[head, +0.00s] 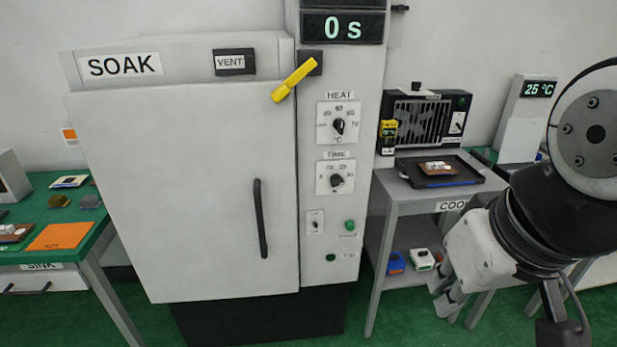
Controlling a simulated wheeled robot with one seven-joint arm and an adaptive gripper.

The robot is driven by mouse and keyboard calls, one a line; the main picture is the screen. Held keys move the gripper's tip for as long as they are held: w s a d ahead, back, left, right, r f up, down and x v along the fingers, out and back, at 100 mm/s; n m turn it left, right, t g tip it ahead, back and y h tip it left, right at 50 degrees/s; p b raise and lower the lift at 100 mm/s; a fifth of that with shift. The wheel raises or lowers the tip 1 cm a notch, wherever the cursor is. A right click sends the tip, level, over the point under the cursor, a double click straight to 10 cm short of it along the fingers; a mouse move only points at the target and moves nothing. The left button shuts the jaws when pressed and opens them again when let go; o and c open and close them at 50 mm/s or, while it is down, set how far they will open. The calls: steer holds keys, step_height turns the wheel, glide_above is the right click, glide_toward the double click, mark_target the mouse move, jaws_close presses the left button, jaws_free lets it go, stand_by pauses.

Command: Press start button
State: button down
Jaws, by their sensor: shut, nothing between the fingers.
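The soak oven's control panel (321,200) is in the middle of the head view. A larger green round button (350,226) sits low on its right side, with a small label below too blurred to read. A smaller dark green round spot (331,257) is lower left of it; I cannot tell if it is a button or a lamp. Which one is marked start is not readable. My gripper (440,297) is shut and empty, to the right of and lower in the picture than the green button, apart from the panel.
A toggle switch (315,223), the TIME dial (336,180) and HEAT dial (339,126) are on the panel. A yellow lever (295,80) slants above. The display (342,28) reads 0 s. The oven door (200,190) is closed. The cooling table (400,194) stands right of the oven.

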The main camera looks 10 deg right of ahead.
mark_target(350, 226)
steer(key=w+a+f+m+y+b, duration=0.35)
steer(key=w+f+m+b, duration=0.4)
steer(key=w, duration=0.55)
steer(key=w+a+f+m+y+b, duration=0.3)
steer(key=w+f+m+y+b, duration=0.15)
steer(key=w+f+m, duration=0.5)
steer(key=w+d+f+m+t+b, duration=0.3)
steer(key=w+d+f+m, duration=0.3)
steer(key=w+f, duration=0.3)
steer(key=w+d+f+m+t+b, duration=0.2)
steer(key=w+d+f+m+b, duration=0.1)
steer(key=w+d+f+m, duration=0.4)
steer(key=w+f+m, duration=0.1)
steer(key=w+f, duration=0.2)
steer(key=f, duration=0.3)
steer(key=shift+f+t+h+b, duration=0.25)
steer(key=shift+t+h+b, duration=0.05)
steer(key=shift+t+b, duration=0.1)
steer(key=shift+w, duration=0.15)
steer(key=w, duration=0.8)
steer(key=shift+w, duration=0.3)
steer(key=shift+w, duration=0.1)
steer(key=shift+w, duration=0.35)
